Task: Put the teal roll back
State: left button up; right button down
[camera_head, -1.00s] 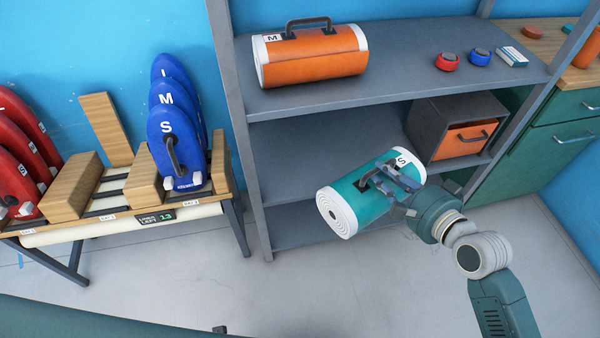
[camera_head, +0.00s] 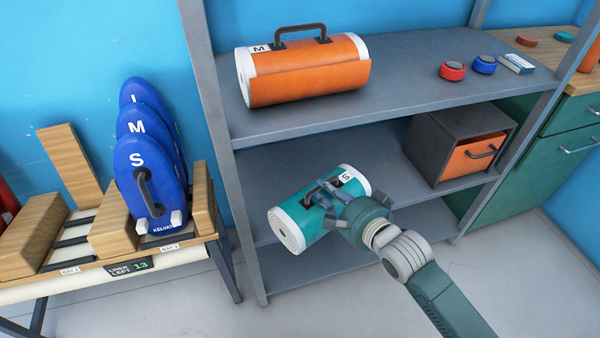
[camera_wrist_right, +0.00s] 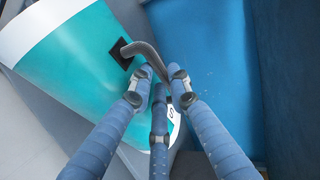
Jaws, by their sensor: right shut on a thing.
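The teal roll (camera_head: 314,226) has white ends, an S label and a dark handle. It is tilted, in front of or partly over the middle shelf (camera_head: 290,165) of the grey rack; I cannot tell whether it touches the shelf. My right gripper (camera_head: 325,192) is shut on its handle. In the right wrist view the fingers (camera_wrist_right: 158,90) close around the dark handle, with the teal roll (camera_wrist_right: 85,85) at left. My left gripper is not in view.
An orange roll (camera_head: 308,76) marked M stands on the top shelf. A grey box (camera_head: 438,143) with an orange drawer front occupies the middle shelf's right side. Red and blue round items (camera_head: 453,70) lie on top. Blue boards (camera_head: 146,175) stand in a wooden rack at left.

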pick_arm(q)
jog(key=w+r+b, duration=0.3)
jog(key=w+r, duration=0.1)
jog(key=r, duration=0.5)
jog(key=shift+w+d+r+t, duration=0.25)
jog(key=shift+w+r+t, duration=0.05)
pick_arm(e)
jog(key=r+x, duration=0.1)
jog(key=x, duration=1.2)
jog(key=shift+w+a, duration=0.3)
jog(key=shift+f, duration=0.1)
jog(key=c, duration=1.7)
grip_release()
jog(key=shift+d+f, duration=0.1)
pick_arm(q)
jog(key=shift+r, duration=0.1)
pick_arm(e)
jog(key=shift+o, duration=0.3)
jog(key=shift+s, duration=0.1)
pick_arm(q)
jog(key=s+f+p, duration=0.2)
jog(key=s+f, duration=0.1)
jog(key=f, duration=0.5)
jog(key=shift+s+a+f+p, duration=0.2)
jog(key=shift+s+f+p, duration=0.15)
jog(key=shift+p, duration=0.05)
pick_arm(e)
jog(key=v, duration=1.2)
